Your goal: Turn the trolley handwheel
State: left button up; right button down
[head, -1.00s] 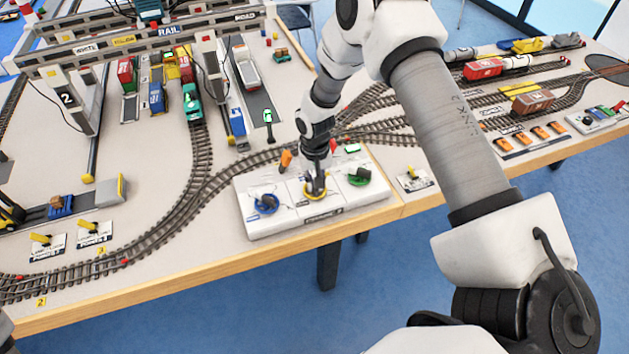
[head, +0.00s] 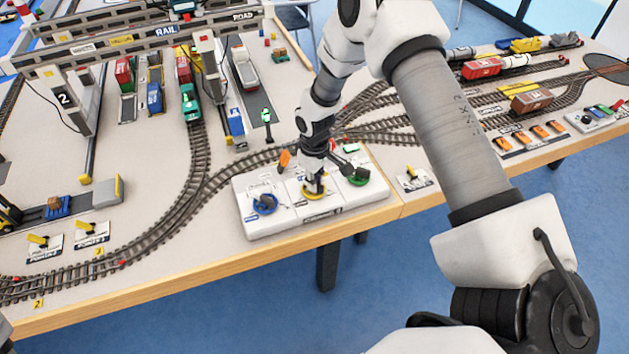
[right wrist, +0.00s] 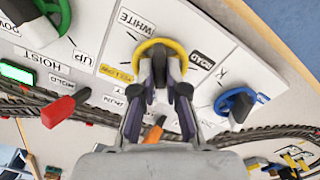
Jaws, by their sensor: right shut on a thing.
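The yellow handwheel (head: 314,196) is the middle of three wheels on the white control panel (head: 257,229). In the right wrist view its rim (right wrist: 160,42) shows around my fingertips. My right gripper (head: 315,180) reaches down from above and is shut on this wheel; in the right wrist view its two dark fingers (right wrist: 168,70) close at the middle of the wheel. The teal trolley (head: 182,6) sits on the gantry crane beam (head: 120,45) at the top of the head view. I cannot read a trolley label on the panel.
A blue wheel (head: 265,204) and a green wheel (head: 358,177) flank the yellow one. A red lever (right wrist: 58,112) and an orange lever (right wrist: 154,132) stand close to my fingers. Railway track (head: 200,190) runs behind the panel; the table edge is in front.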

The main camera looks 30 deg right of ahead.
jog(key=shift+w+r+n, duration=0.1)
jog(key=shift+n, duration=0.2)
jog(key=c, duration=1.2)
grip_release()
notch_tip(320, 180, up, 12)
